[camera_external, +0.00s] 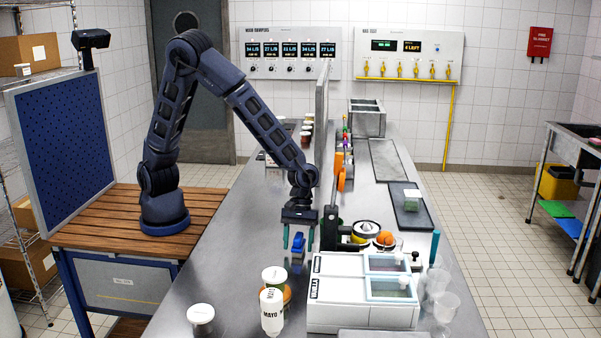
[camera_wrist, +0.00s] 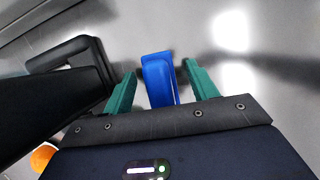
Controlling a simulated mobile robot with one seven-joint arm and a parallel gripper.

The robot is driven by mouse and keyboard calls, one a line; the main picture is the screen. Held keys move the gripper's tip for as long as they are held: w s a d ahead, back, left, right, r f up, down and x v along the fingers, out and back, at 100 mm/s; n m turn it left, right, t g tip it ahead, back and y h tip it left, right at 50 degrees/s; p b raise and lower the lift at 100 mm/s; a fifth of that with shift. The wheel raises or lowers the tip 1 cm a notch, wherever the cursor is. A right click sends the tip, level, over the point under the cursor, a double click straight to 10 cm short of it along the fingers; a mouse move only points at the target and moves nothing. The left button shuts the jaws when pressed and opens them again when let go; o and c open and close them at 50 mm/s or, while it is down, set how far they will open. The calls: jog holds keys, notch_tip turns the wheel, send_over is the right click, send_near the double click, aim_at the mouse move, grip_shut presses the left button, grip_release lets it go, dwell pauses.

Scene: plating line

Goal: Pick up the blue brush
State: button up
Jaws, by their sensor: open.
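The blue brush (camera_external: 298,243) is at the middle of the steel counter, directly below my wrist. In the wrist view a plain blue piece of the brush (camera_wrist: 159,80) shows between my two green fingers; its bristles cannot be made out there. My gripper (camera_external: 299,240) points down at the counter, with one finger on each side of the brush. In the wrist view my gripper (camera_wrist: 160,70) is open, with a gap between the brush and each finger. Its lower end is small and unclear in the external view.
A black press-like device (camera_external: 338,234) stands close right of my gripper. A white two-lid container (camera_external: 335,291) is nearer the camera. The counter (camera_external: 232,262) left of the brush is clear.

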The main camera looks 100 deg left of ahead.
jog(key=shift+d+f, duration=0.15)
jog(key=shift+f, duration=0.3)
jog(key=c, duration=1.1)
jog(key=shift+r, duration=0.15)
